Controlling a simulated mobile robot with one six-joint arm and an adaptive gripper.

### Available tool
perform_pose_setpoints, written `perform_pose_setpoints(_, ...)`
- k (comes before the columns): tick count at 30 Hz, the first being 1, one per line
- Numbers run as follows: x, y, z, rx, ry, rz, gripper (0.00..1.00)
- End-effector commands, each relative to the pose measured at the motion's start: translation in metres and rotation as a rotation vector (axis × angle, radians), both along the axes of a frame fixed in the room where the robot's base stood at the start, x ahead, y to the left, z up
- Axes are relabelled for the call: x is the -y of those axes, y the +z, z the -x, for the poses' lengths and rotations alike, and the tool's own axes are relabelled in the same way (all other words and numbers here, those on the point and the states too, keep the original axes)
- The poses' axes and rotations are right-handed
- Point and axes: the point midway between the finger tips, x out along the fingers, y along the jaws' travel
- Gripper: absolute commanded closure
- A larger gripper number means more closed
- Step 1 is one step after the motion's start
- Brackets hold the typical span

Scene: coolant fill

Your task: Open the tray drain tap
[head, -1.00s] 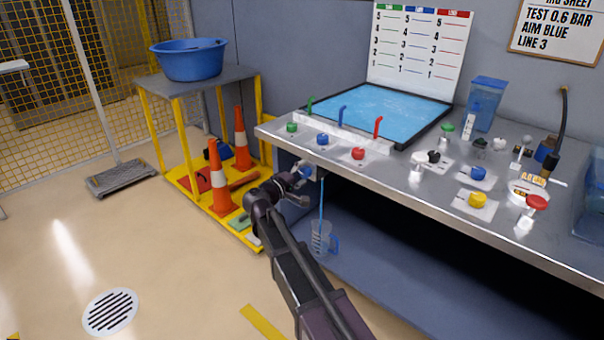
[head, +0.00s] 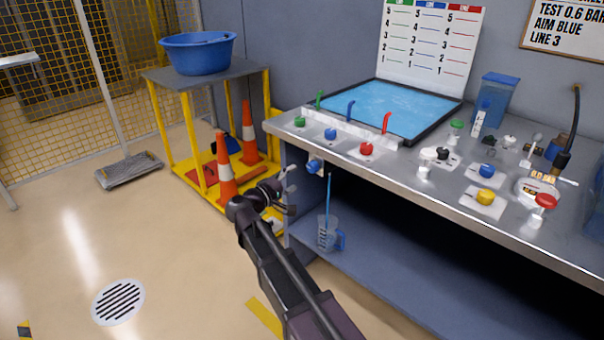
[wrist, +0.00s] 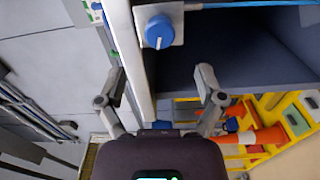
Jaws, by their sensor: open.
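The tray drain tap is a round blue knob (head: 314,166) on a pale plate under the bench's left front edge. It also shows in the wrist view, as a blue knob with a pale pointer mark (wrist: 159,31), just beyond my fingertips. My gripper (head: 289,186) is left of the knob and a little lower in the head view, apart from it. In the wrist view my gripper (wrist: 161,76) is open and empty, its fingers wide on either side. The blue-filled tray (head: 390,108) sits on the bench above.
A thin blue line, tube or stream, runs down from the tap to a measuring jug (head: 327,236) on the lower shelf. Green, blue and red knobs line the bench top (head: 420,160). A yellow cart (head: 205,165) with orange cones stands left. The floor in front is clear.

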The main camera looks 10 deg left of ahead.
Motion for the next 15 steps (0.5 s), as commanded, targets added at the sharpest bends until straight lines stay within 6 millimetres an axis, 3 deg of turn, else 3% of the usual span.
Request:
perform_pose_setpoints(6, -0.018, 0.000, 0.022, 0.000, 0.002, 0.000, 0.13)
perform_pose_setpoints(15, -0.026, 0.000, 0.033, 0.000, 0.000, 0.000, 0.13)
